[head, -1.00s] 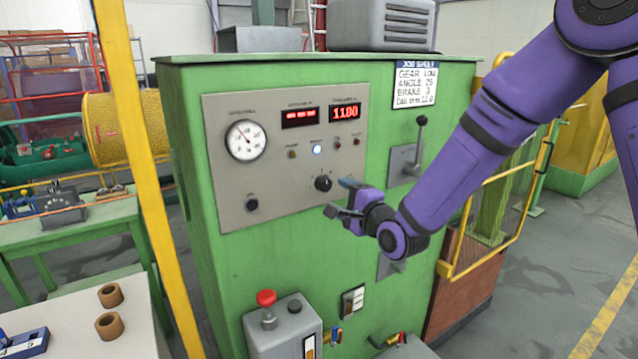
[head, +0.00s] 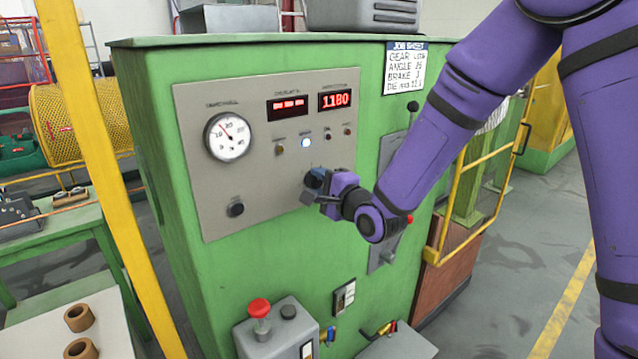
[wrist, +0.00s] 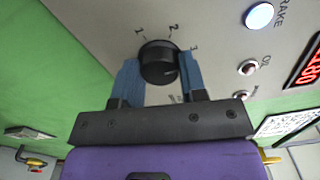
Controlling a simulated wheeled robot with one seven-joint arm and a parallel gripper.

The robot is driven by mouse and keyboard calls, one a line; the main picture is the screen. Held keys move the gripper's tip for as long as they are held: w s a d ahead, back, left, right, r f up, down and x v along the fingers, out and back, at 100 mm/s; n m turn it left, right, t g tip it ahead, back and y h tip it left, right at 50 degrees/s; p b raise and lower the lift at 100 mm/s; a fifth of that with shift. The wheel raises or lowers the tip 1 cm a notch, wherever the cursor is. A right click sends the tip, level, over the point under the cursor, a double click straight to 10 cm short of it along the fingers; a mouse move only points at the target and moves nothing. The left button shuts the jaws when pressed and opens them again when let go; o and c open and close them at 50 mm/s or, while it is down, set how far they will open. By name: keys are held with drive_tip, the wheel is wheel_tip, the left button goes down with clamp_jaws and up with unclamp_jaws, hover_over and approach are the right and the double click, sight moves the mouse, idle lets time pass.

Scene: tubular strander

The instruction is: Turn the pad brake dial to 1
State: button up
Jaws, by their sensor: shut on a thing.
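The pad brake dial (head: 314,177) is a black round knob on the grey panel of the green cabinet, below the lit white lamp. In the wrist view the dial (wrist: 159,61) has the marks 1, 2 and 3 around its edge; 1 is at the upper left, 2 at the top and 3 at the right. I cannot read clearly which mark the dial points to. My gripper (wrist: 160,75) has its two blue fingers on either side of the dial, shut on it. In the head view my gripper (head: 316,190) partly covers the dial.
On the grey panel (head: 265,190) are a round gauge (head: 227,136), a red display reading 1180 (head: 337,100) and a small black knob (head: 236,209). A lever plate (head: 391,150) is behind my arm. A red button (head: 259,307) stands below. A yellow post (head: 100,170) is at left.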

drive_tip(key=shift+c, duration=1.2)
drive_tip(key=n, duration=0.4)
drive_tip(key=shift+n, duration=0.4)
drive_tip(key=n, duration=1)
drive_tip(key=shift+n, duration=0.4)
drive_tip(key=n, duration=0.4)
drive_tip(key=shift+n, duration=0.3)
